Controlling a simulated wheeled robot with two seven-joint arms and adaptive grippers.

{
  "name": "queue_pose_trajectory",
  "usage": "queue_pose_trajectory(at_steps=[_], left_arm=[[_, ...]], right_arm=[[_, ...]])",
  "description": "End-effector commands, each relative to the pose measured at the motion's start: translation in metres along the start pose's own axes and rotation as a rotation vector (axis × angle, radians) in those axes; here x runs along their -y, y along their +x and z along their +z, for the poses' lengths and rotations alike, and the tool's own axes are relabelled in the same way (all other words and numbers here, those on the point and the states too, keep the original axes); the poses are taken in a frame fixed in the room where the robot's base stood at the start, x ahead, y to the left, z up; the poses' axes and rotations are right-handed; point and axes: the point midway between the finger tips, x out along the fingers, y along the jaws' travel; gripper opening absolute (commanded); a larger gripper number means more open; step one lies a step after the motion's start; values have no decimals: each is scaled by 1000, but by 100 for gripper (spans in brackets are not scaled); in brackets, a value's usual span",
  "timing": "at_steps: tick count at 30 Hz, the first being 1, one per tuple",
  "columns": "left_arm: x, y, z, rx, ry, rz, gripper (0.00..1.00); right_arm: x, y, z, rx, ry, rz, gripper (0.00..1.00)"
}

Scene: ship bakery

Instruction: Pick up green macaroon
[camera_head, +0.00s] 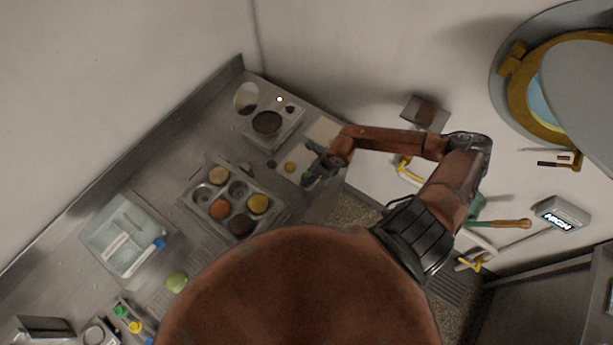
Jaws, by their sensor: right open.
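My right arm reaches in from the right, over a pale board or tray (283,158) on the steel counter. My right gripper (313,174) is at its end, small and dark, low over the right part of that board. It is open, and I see nothing held in it. A small yellow-green round piece (290,167) lies on the board, just left of the gripper and apart from it. I cannot tell which of these is the green macaroon. My left gripper is not in view.
A muffin tin (188,203) with several round coloured pieces sits left of the gripper. A scale-like device (253,134) with a dark round plate stands behind. A clear container (122,234) is at left. Walls close the counter at the back. My large round body part hides the bottom centre.

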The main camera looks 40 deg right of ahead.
Motion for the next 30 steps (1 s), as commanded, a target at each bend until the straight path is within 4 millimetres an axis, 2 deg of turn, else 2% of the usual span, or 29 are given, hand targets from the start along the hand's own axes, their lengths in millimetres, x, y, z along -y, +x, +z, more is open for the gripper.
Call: queue_pose_trajectory(at_steps=[5, 15, 24, 30], left_arm=[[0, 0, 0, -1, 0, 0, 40], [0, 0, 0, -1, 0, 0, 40], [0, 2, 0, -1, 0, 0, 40], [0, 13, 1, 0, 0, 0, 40]], right_arm=[[0, 0, 0, 0, 0, 0, 40], [0, 0, 0, 0, 0, 0, 20], [0, -3, 1, 1, 0, 0, 20], [2, -19, 9, 2, -3, -3, 20]])
